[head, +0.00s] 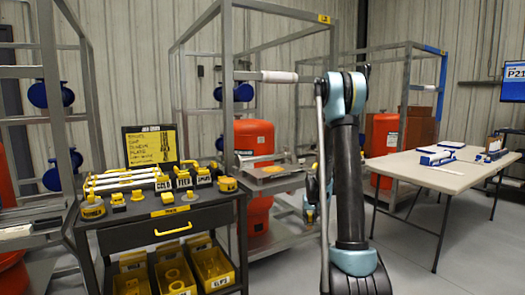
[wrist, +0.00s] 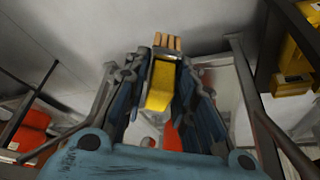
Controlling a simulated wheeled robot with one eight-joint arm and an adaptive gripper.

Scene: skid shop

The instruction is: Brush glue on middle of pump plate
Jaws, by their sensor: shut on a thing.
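My gripper (wrist: 163,66) is shut on a yellow brush (wrist: 159,88), seen in the wrist view. The brush's tan bristles (wrist: 167,42) point away from the palm, beyond the fingertips. In the head view my arm stands in front of the skid, and the gripper is mostly hidden behind it. A flat grey metal plate (head: 284,180), likely the pump plate, lies on the skid frame left of my arm. A small yellow-orange patch shows on it. I cannot tell whether the bristles touch anything.
A dark cart (head: 150,222) at left holds yellow-handled tools, a sign (head: 150,146) and yellow bins (head: 175,277). Grey frame posts (head: 228,120) rise around the skid, with an orange tank (head: 254,137) behind. A pale table (head: 425,176) stands at right; floor before it is clear.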

